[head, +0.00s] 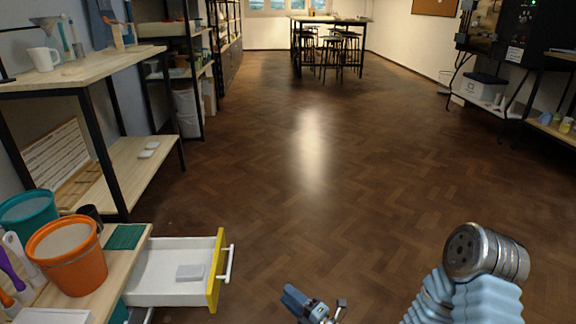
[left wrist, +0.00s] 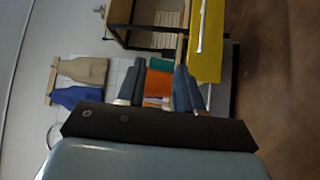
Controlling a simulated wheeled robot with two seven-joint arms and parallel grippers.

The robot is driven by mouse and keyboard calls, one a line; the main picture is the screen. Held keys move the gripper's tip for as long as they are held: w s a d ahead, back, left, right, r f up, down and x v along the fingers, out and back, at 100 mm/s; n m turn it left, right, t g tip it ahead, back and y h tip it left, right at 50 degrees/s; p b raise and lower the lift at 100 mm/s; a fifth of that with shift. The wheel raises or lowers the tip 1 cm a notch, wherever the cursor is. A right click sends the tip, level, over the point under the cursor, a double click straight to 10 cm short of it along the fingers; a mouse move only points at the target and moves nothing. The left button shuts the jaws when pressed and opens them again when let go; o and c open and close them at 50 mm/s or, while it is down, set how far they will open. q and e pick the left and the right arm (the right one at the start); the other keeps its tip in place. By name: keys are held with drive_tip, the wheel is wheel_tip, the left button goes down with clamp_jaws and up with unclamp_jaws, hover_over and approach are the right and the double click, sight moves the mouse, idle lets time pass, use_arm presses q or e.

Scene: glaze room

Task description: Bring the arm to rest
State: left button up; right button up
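My left gripper (head: 308,304) shows at the bottom middle of the head view, cut off by the lower edge. It is in front of the floor, right of the open drawer (head: 155,287) and apart from it. In the left wrist view the two dark blue fingers of my left gripper (left wrist: 160,85) stand apart with nothing held between them. Behind the gap, an orange bucket and a green item show. My right gripper is not in view.
The drawer with a yellow front (head: 215,271) juts out from the bench, holding a pale block (head: 190,272). An orange bucket (head: 68,262) and a teal bucket (head: 28,214) stand on the bench. The wooden floor (head: 310,190) ahead is clear.

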use_arm(q)
drive_tip(key=s+a+f+n+g+h+b, duration=0.2)
drive_tip(key=s+a+f+n+g, duration=0.45)
drive_tip(key=a+f, duration=0.2)
drive_tip(key=s+a+f+n+g+h+b, duration=0.25)
drive_tip(key=s+a+f+n+g, duration=0.35)
drive_tip(key=f, duration=0.4)
drive_tip(key=s+f+n+g+h+b, duration=0.2)
drive_tip(key=s+f+n+g+h, duration=0.4)
drive_tip(key=s+n, duration=0.45)
use_arm(e)
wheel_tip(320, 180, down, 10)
drive_tip(key=b, duration=0.4)
use_arm(q)
wheel_tip(320, 180, up, 17)
drive_tip(key=d+n+t+h+p, duration=0.1)
drive_tip(key=n+t+h+p, duration=0.5)
drive_tip(key=n+p, duration=0.8)
drive_tip(key=n+h, duration=0.2)
drive_tip(key=n, duration=0.8)
drive_tip(key=shift+s+d+f+n+p, duration=0.15)
drive_tip(key=shift+s+d+n+p, duration=0.15)
drive_tip(key=shift+d+n, duration=0.1)
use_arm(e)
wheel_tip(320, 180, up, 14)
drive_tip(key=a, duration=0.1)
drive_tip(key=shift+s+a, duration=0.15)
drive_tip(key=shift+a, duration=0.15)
